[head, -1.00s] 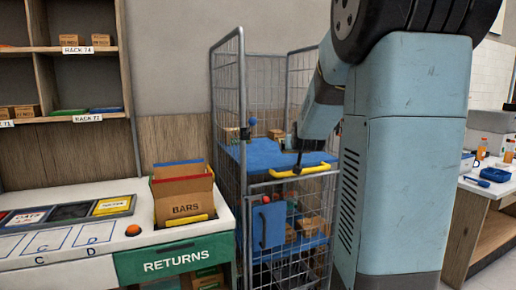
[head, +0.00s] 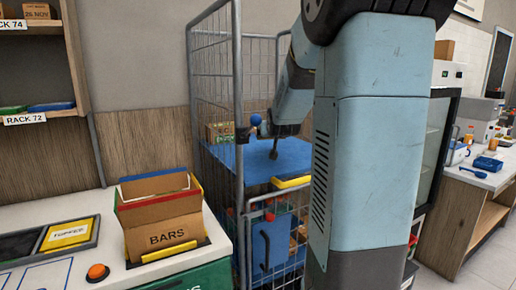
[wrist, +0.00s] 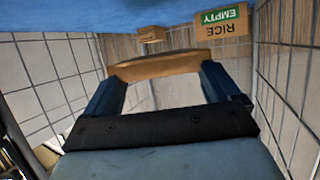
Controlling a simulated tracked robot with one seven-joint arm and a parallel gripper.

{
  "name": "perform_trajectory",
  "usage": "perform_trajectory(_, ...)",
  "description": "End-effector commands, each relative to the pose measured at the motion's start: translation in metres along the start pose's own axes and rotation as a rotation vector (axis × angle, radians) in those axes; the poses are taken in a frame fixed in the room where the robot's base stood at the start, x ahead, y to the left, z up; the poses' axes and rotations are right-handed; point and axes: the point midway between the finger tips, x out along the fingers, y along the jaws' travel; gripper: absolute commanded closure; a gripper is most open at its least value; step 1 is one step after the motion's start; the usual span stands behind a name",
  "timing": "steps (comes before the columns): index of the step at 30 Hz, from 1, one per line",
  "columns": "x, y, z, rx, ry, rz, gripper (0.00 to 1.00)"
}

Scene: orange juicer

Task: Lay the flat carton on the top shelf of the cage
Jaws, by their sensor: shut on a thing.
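The cage (head: 238,90) stands in the middle of the head view, with a blue top shelf (head: 262,168) inside wire walls. My gripper (wrist: 165,88) is shut on a brown board-like thing, which I take for the flat carton (wrist: 160,66); its edge spans the two dark fingers. In the head view my gripper (head: 274,150) is small and dark over the blue shelf, inside the cage. The carton's full outline is hidden, and I cannot tell whether it touches the shelf.
A carton marked RICE and EMPTY (wrist: 215,28) and a smaller box (wrist: 151,35) are inside the cage. A yellow bar (head: 292,182) edges the shelf's front. A BARS box (head: 165,228) stands on the counter at left. A worktop (head: 492,176) stands at right.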

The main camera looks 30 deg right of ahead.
Motion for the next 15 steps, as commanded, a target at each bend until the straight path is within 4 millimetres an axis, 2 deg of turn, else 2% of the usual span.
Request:
perform_trajectory(4, 0.005, -0.006, 0.012, -0.002, -0.002, -0.008, 0.41)
perform_trajectory(10, 0.018, -0.010, 0.044, -0.005, -0.004, -0.014, 0.41)
perform_trajectory(15, 0.024, -0.011, 0.057, -0.005, 0.000, -0.015, 0.41)
